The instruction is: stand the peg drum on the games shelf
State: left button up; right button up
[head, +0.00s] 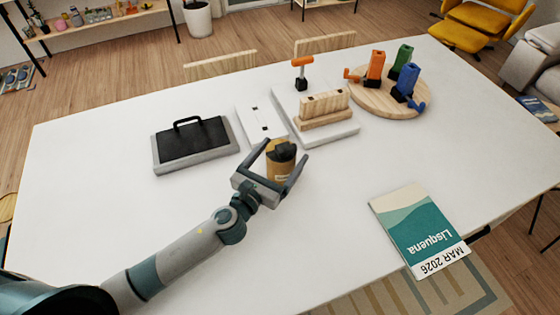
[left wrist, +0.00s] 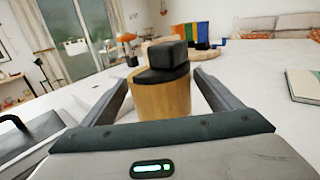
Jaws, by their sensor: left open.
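The peg drum appears to be the round wooden drum (head: 279,172) with a black top, standing upright on the white table (head: 90,190). My left gripper (head: 283,164) is open, with one finger on each side of the drum. In the left wrist view the drum (left wrist: 160,97) stands between the two fingers (left wrist: 163,92), with a gap visible at the right finger; contact at the left finger is unclear. The games shelf cannot be identified for certain; a low shelf with small items (head: 95,22) stands at the back left. My right gripper is not in view.
A grey tray with a black handled pad (head: 190,142) lies left of the drum. Behind it are a white plate (head: 262,125), a white board with a wooden block (head: 325,108), and a round board with coloured clamps (head: 385,97). A magazine (head: 418,230) lies at right. The front left table is clear.

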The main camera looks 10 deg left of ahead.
aim_at(276, 150)
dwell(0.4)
pick_arm(q)
jog(key=c, duration=1.6)
jog(key=shift+r, duration=0.2)
jog(key=shift+r+p, duration=0.8)
jog(key=shift+p, duration=0.2)
notch_tip(276, 150, up, 3)
jog(key=p, duration=0.3)
jog(key=shift+f, duration=0.1)
jog(key=d+r+p, duration=0.1)
jog(key=d+r, duration=0.1)
jog(key=d, duration=0.2)
jog(key=d+r+p, duration=0.1)
jog(key=d+r, duration=0.1)
jog(key=d, duration=0.1)
jog(key=s+d+r+p, duration=0.1)
jog(key=d+r, duration=0.1)
jog(key=d, duration=0.2)
jog(key=shift+s+d+r, duration=0.1)
jog(key=shift+d+r, duration=0.1)
jog(key=shift+d, duration=0.15)
